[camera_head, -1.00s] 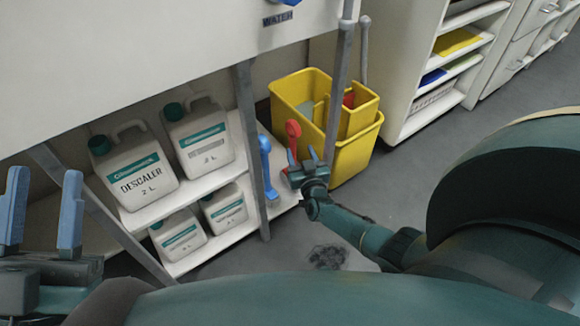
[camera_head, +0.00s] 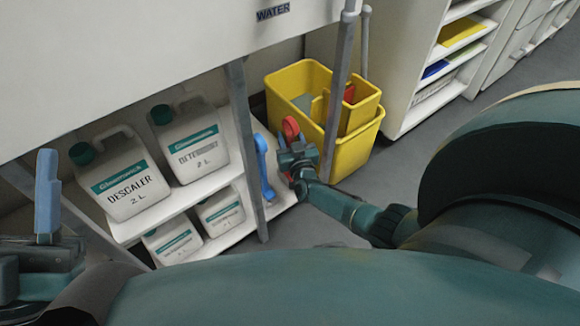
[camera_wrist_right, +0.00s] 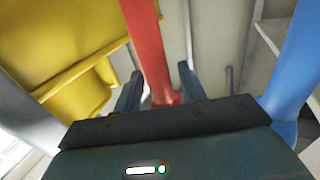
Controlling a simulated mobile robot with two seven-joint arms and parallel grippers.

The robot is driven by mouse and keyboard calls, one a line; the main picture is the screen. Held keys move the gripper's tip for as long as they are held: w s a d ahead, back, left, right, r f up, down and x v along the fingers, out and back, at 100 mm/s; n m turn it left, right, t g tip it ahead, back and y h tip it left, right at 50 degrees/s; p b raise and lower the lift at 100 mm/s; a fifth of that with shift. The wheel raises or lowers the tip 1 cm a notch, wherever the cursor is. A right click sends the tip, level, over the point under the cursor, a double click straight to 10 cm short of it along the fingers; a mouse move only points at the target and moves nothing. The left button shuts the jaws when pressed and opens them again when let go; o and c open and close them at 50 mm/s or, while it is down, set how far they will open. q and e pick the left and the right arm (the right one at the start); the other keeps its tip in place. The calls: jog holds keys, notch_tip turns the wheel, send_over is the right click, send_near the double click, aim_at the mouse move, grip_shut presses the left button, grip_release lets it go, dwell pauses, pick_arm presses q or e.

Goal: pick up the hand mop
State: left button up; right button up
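Two upright tools with looped handles stand at the right end of the low shelf, a red one (camera_head: 291,128) and a blue one (camera_head: 263,165). I cannot tell which is the hand mop. My right gripper (camera_head: 296,150) is at the red tool and hides its lower part. In the right wrist view the red handle (camera_wrist_right: 148,45) runs down between the two spread fingers (camera_wrist_right: 160,88), with a gap visible. The blue handle (camera_wrist_right: 296,62) is outside them, at the right. My left gripper (camera_head: 20,200) is at the left edge, empty, one finger showing clear of the body's middle.
A yellow bucket (camera_head: 352,158) stands close to the right of the red tool. A grey post (camera_head: 243,135) stands just left of the blue tool. White canisters (camera_head: 122,182) fill the shelves at left. Grey floor (camera_head: 385,175) is clear at right.

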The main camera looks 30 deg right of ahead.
jog(key=c, duration=0.7)
jog(key=shift+c, duration=0.6)
jog(key=shift+r, duration=0.15)
